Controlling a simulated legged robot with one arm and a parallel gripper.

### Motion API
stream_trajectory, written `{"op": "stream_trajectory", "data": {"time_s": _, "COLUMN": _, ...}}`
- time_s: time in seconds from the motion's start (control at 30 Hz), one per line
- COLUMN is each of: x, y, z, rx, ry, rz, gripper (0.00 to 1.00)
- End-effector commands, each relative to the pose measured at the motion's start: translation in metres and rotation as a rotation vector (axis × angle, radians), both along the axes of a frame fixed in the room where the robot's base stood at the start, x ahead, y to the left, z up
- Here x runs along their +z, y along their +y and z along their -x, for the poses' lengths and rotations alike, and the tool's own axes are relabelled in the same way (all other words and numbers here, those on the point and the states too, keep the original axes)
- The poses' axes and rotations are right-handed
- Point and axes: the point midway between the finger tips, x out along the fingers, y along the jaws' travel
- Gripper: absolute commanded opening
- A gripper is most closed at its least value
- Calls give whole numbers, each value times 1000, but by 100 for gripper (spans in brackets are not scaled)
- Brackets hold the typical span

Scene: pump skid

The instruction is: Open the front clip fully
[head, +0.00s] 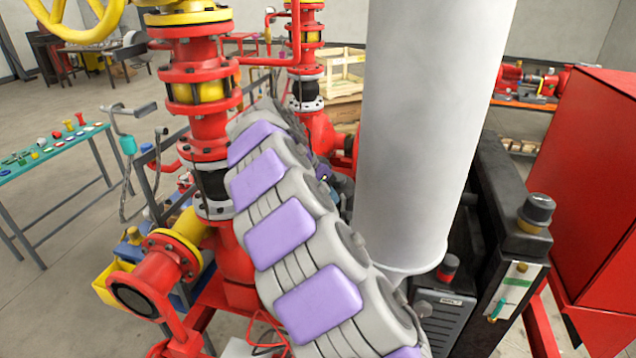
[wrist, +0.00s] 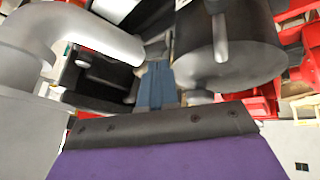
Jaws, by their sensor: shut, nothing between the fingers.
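In the wrist view my gripper (wrist: 155,80) shows as narrow blue-grey fingers, shut together and empty. A dark round canister (wrist: 252,55) is just right of and beyond the fingertips. A grey bar (wrist: 219,40) runs down its face; I cannot tell whether this bar is the front clip or how far open a clip stands. The fingers look apart from the bar. In the head view my arm with purple pads reaches forward, and the gripper and canister are hidden behind it and a large white cylinder.
A thick white curved pipe (wrist: 75,35) is close on the left in the wrist view. The white cylinder (head: 420,130) stands right of my arm. Red flanged piping (head: 205,130) stands on the left. A black frame (head: 515,200) and red cabinet (head: 605,190) are on the right.

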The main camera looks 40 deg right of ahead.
Motion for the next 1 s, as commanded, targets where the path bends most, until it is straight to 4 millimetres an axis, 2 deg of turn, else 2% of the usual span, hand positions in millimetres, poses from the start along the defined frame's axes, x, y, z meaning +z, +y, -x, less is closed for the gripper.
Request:
{"op": "stream_trajectory", "data": {"time_s": 0.2, "x": -18, "y": -14, "z": 13, "rx": -1, "ry": 1, "rz": 2, "gripper": 0}}
{"op": "stream_trajectory", "data": {"time_s": 0.4, "x": -26, "y": -20, "z": 17, "rx": 0, "ry": 0, "rz": 2, "gripper": 0}}
{"op": "stream_trajectory", "data": {"time_s": 1.0, "x": -30, "y": -21, "z": 20, "rx": -1, "ry": -23, "rz": 5, "gripper": 0}}
